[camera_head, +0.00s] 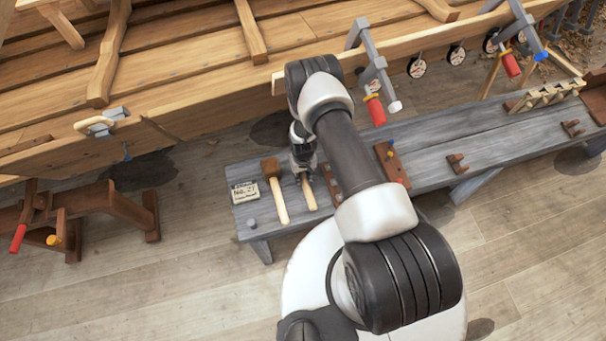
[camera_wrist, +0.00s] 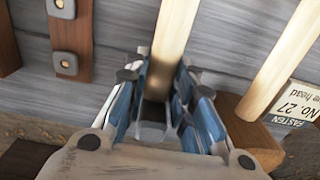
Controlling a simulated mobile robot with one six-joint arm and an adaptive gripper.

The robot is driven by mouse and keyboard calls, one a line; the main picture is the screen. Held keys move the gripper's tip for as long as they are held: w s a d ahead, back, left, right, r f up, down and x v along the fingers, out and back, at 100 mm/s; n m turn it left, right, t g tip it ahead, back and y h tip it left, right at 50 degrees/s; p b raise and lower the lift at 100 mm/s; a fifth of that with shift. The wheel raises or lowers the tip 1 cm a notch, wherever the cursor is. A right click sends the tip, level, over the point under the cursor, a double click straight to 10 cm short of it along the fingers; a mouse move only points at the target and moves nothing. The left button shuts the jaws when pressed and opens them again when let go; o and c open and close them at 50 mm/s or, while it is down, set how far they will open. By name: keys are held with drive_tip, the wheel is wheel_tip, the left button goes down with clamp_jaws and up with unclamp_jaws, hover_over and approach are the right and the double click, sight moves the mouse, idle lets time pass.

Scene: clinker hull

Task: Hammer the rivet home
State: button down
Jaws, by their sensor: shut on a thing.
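My gripper (camera_head: 303,158) is low over the left end of the grey bench. In the wrist view my gripper (camera_wrist: 160,85) has its blue-padded fingers shut on a pale wooden handle (camera_wrist: 174,40). The handle also shows in the head view (camera_head: 309,195), lying along the bench top. The tool's head is hidden by the gripper, so I cannot tell its type. A wooden mallet (camera_head: 270,168) lies beside it to the left; its brown head also shows in the wrist view (camera_wrist: 248,133).
The bench (camera_head: 440,150) carries a No. 27 sign (camera_head: 245,192), a small grey piece (camera_head: 251,222) and brown wooden blocks. Grey clamps with red handles (camera_head: 376,110) hang on the planked hull (camera_head: 190,95). A brown wooden stand (camera_head: 110,205) is at the left.

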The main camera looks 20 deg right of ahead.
drive_tip(key=shift+r, duration=0.25)
drive_tip(key=shift+r+p, duration=0.3)
drive_tip(key=shift+r, duration=0.05)
drive_tip(key=shift+r, duration=0.15)
idle(0.3)
wheel_tip(320, 180, up, 8)
drive_tip(key=p, duration=0.5)
drive_tip(key=c, duration=1.9)
unclamp_jaws()
drive_tip(key=shift+c, duration=0.2)
clamp_jaws()
